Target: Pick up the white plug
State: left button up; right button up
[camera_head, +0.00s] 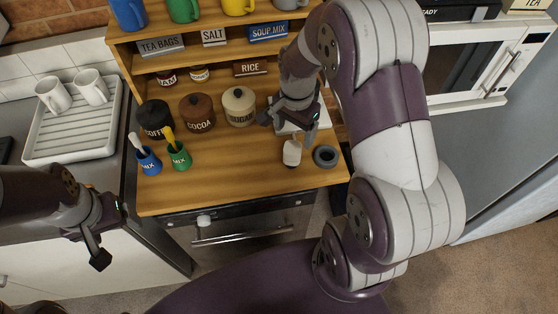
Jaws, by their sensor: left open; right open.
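A small white object that looks like the white plug (291,154) stands on the wooden counter (233,181) near its front right. My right gripper (289,122) is open and points down just above and behind the plug, apart from it as far as I can tell. A dark grey ring (325,156) lies on the counter just right of the plug. My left gripper (90,246) is open and empty in front of the counter's left side, far from the plug.
Coffee (155,117), cocoa (198,114) and sugar (239,106) jars stand behind. A blue cup (149,162) and a green cup (180,158) hold utensils at the left. A white drying rack (75,141) holds two mugs. The counter's front middle is clear.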

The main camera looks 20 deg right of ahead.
aim_at(293, 148)
jog(key=f, duration=0.1)
jog(key=d+f, duration=0.1)
jog(key=f, duration=0.2)
jog(key=shift+s+d, duration=0.2)
jog(key=shift+d, duration=0.05)
jog(key=f, duration=0.1)
jog(key=a+f, duration=0.1)
jog(key=f+p, duration=0.1)
jog(key=shift+w+a+f, duration=0.2)
jog(key=shift+w+f, duration=0.05)
notch_tip(293, 148, down, 4)
jog(key=shift+d+f+p, duration=0.15)
jog(key=shift+f+p, duration=0.05)
jog(key=shift+p, duration=0.25)
jog(key=shift+f, duration=0.3)
pick_arm(q)
jog(key=shift+d+r, duration=0.25)
jog(key=shift+r, duration=0.7)
pick_arm(e)
jog(key=shift+w, duration=0.1)
pick_arm(q)
jog(key=shift+d, duration=0.1)
pick_arm(e)
jog(key=c, duration=1.1)
